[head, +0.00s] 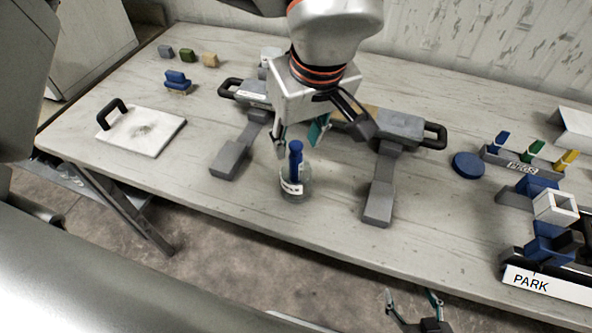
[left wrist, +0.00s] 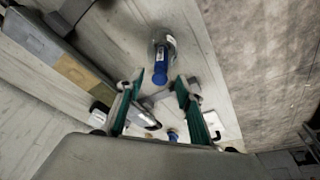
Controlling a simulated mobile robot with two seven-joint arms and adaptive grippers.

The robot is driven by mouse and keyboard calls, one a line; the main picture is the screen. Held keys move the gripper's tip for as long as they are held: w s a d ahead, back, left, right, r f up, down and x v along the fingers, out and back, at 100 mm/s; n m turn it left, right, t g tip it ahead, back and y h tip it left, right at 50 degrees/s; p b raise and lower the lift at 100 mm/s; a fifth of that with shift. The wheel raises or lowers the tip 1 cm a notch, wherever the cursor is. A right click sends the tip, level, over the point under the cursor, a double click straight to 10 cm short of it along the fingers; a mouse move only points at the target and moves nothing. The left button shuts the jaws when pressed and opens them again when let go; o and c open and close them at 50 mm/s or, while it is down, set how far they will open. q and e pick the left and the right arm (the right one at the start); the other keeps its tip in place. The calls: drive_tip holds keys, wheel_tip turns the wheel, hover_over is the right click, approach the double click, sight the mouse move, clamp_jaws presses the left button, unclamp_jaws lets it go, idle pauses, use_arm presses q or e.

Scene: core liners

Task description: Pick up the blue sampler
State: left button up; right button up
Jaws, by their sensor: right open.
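The blue sampler (head: 296,160) stands upright in a clear glass jar (head: 305,186) near the table's front edge, its lower part behind a white label. In the left wrist view the blue sampler (left wrist: 160,66) shows just beyond the fingertips, with the jar (left wrist: 163,42) around it. My left gripper (head: 299,138) is open and empty, just above and behind the sampler's top. In the left wrist view its teal fingers (left wrist: 160,88) are apart. My right gripper (head: 412,297) is open and empty, low in front of the table edge.
A grey frame with black handles (head: 400,125) stands behind and around the jar, its feet on both sides. A white board (head: 145,137) lies left. A pegs rack (head: 525,167), blue disc (head: 468,165) and PARK rack (head: 548,285) are right. Small blocks (head: 188,55) sit back left.

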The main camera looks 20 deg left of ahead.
sight(295, 164)
use_arm(q)
drive_tip(key=shift+x, duration=1.45)
clamp_jaws()
drive_tip(key=shift+r, duration=0.15)
